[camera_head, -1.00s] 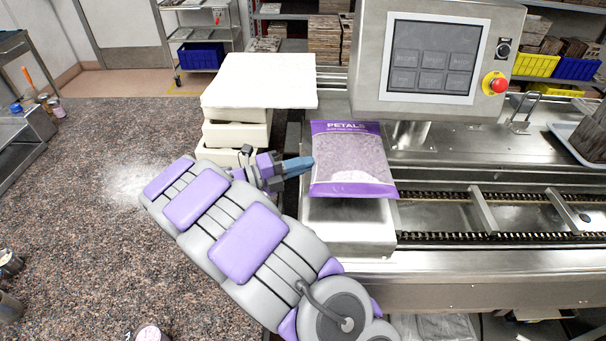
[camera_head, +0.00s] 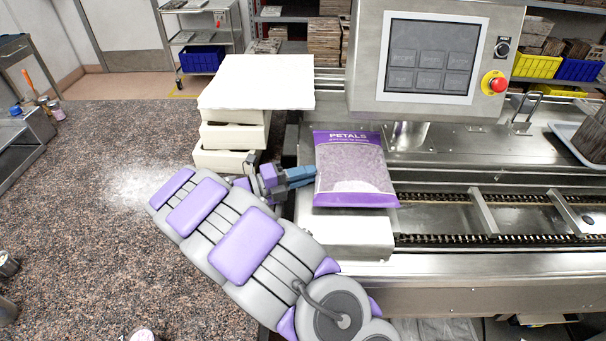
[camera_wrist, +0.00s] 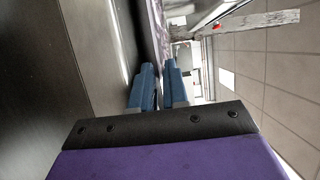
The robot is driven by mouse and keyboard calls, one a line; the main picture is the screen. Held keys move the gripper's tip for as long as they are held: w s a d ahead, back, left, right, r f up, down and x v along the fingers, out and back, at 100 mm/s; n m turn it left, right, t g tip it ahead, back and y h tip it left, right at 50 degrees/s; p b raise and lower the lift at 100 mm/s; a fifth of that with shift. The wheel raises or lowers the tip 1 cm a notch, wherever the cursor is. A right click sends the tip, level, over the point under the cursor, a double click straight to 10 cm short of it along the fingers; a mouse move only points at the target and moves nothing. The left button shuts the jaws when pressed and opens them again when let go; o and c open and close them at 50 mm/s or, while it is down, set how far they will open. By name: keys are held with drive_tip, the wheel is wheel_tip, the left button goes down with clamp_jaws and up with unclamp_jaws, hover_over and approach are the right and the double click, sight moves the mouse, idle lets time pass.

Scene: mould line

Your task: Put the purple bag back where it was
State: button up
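The purple bag (camera_head: 355,168) labelled PETALS is a clear-fronted bag with purple bands at top and bottom. It lies nearly flat over the pale metal block (camera_head: 345,235) at the left end of the conveyor line, below the touch-screen panel. My gripper (camera_head: 313,174) reaches in from the left, and its blue fingers are at the bag's left edge. In the wrist view the fingers (camera_wrist: 160,78) stand close together with the bag's purple edge (camera_wrist: 156,38) between them. I cannot tell whether the bag's underside touches the block.
A stack of cream moulds (camera_head: 230,135) with a white slab on top stands behind my gripper. The panel (camera_head: 432,57) with a red button overhangs just behind the bag. The chain conveyor (camera_head: 520,240) runs to the right.

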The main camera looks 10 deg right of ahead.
drive_tip(key=s+a+p, duration=0.1)
drive_tip(key=a+p, duration=0.1)
drive_tip(key=a, duration=1)
drive_tip(key=w+r+n+t+y, duration=1.3)
drive_tip(key=w+r+n, duration=0.3)
drive_tip(key=w+r, duration=0.1)
drive_tip(key=s+a+f+n+g+y, duration=0.1)
drive_tip(key=s+f+n+g+y, duration=0.25)
drive_tip(key=s+n, duration=0.55)
drive_tip(key=s+f+n+g+y, duration=0.2)
drive_tip(key=s+n+g+y, duration=0.25)
drive_tip(key=s, duration=0.85)
drive_tip(key=s+d+f+n+g+h, duration=0.1)
drive_tip(key=s+d+f+g, duration=0.1)
drive_tip(key=s, duration=0.8)
drive_tip(key=s+d+f+n+g+h, duration=0.1)
drive_tip(key=s+d+f+n+g, duration=0.1)
drive_tip(key=s+d, duration=0.4)
drive_tip(key=s+d+f+n+g+h, duration=0.1)
drive_tip(key=s+d+f+n+g, duration=0.1)
drive_tip(key=s, duration=1.3)
drive_tip(key=d+f+g, duration=0.1)
drive_tip(key=d+g, duration=0.1)
drive_tip(key=g, duration=0.1)
drive_tip(key=shift+s+d+f, duration=0.25)
drive_tip(key=shift+s+f, duration=0.05)
drive_tip(key=shift+s, duration=0.05)
